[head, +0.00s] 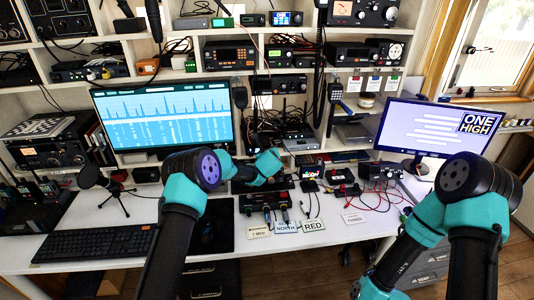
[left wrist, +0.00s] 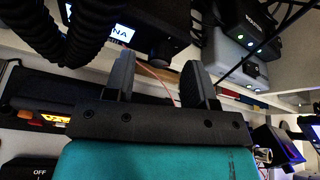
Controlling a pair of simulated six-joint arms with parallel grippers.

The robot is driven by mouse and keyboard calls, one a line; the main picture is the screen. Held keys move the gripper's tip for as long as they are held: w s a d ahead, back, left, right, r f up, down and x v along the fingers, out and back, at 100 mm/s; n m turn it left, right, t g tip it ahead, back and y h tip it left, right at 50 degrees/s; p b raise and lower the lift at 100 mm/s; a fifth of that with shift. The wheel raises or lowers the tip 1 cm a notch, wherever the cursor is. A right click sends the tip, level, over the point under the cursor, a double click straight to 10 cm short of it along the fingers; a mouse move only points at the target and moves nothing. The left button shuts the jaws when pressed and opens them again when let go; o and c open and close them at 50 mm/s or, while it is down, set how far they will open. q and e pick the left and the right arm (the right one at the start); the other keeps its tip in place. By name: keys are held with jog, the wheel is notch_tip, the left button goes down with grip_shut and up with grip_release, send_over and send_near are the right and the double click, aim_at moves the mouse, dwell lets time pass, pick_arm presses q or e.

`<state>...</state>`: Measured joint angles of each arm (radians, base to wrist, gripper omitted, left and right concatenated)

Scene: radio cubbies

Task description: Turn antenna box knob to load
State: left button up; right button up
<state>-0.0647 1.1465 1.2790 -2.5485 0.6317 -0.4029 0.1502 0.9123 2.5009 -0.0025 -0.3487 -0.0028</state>
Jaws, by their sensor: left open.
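In the left wrist view, a dark box (left wrist: 143,27) with a lit display ending in "NA" is just beyond my left gripper (left wrist: 160,77). A dark round knob (left wrist: 165,52) at the box's right end shows between the two fingertips, and I cannot read its setting. The fingers are spread apart with nothing between them, and they appear short of the knob. In the head view, my left wrist (head: 267,163) reaches toward the lower shelf at the back of the desk, and its fingers are hard to make out. My right arm shows at the right; its gripper is out of view.
A black ribbed cable (left wrist: 45,38) hangs close left of the box in the left wrist view. Grey units with green lights (left wrist: 238,45) stand at right. In the head view, monitors (head: 163,117) (head: 440,128), a microphone (head: 100,180), a keyboard (head: 97,243) and label cards (head: 287,226) occupy the desk.

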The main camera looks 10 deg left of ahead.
pick_arm(q)
jog(key=shift+w+a+f, duration=0.15)
jog(key=shift+w+f, duration=0.05)
jog(key=shift+w, duration=0.3)
jog(key=shift+c, duration=0.4)
jog(key=c, duration=0.9)
jog(key=shift+o, duration=0.2)
jog(key=shift+m, duration=0.3)
jog(key=m+y, duration=0.1)
jog(key=m, duration=0.1)
jog(key=m+y, duration=0.2)
jog(key=m, duration=0.1)
jog(key=m+y, duration=0.2)
jog(key=shift+d+f+m+g, duration=0.1)
jog(key=shift+d+m+g, duration=0.2)
jog(key=shift+d+g, duration=0.1)
